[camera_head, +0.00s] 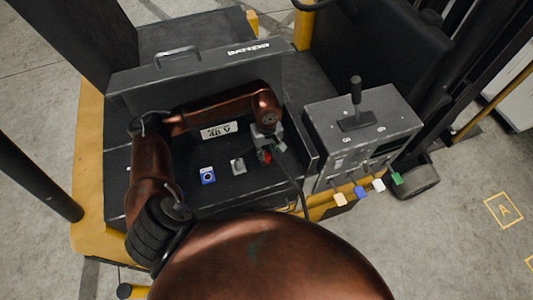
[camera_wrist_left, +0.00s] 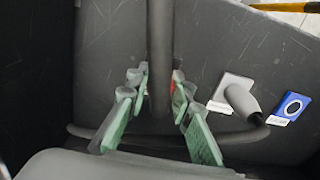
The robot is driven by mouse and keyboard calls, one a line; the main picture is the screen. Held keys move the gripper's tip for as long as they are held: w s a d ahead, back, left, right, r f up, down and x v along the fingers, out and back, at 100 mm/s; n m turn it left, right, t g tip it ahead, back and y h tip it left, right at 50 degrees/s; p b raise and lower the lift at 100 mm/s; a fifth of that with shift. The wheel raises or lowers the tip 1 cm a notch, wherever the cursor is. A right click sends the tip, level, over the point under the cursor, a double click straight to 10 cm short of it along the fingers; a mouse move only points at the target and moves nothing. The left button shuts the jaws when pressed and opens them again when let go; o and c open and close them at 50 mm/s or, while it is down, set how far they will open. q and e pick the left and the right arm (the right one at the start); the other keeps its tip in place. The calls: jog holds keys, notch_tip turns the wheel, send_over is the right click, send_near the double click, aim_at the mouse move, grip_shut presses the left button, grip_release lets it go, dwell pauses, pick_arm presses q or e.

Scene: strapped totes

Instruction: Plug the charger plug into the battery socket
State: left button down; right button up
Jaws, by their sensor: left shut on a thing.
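My left gripper (camera_head: 267,148) is over the right part of the dark battery compartment (camera_head: 180,190). In the left wrist view its green-padded fingers (camera_wrist_left: 160,105) are closed around a dark upright cylinder (camera_wrist_left: 160,60), which looks like the charger plug. A red part shows at the fingertips in the head view (camera_head: 265,156) and as a sliver in the wrist view. I cannot tell whether it belongs to the plug or the socket. A dark cable (camera_head: 292,178) runs down from the gripper. The socket is not clearly visible, and contact with it cannot be told. My right gripper is out of view.
A grey knob on a pale plate (camera_head: 238,166) and a blue square with a ring (camera_head: 207,176) lie left of the gripper. A control box (camera_head: 362,128) with a lever stands on the right. The raised lid marked BATTERY (camera_head: 210,68) is behind.

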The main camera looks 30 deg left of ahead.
aim_at(267, 148)
pick_arm(q)
jog(key=shift+f+b, duration=0.35)
jog(key=c, duration=1.6)
grip_release()
jog(key=shift+r, duration=0.1)
notch_tip(267, 148, up, 7)
jog(key=shift+r, duration=0.2)
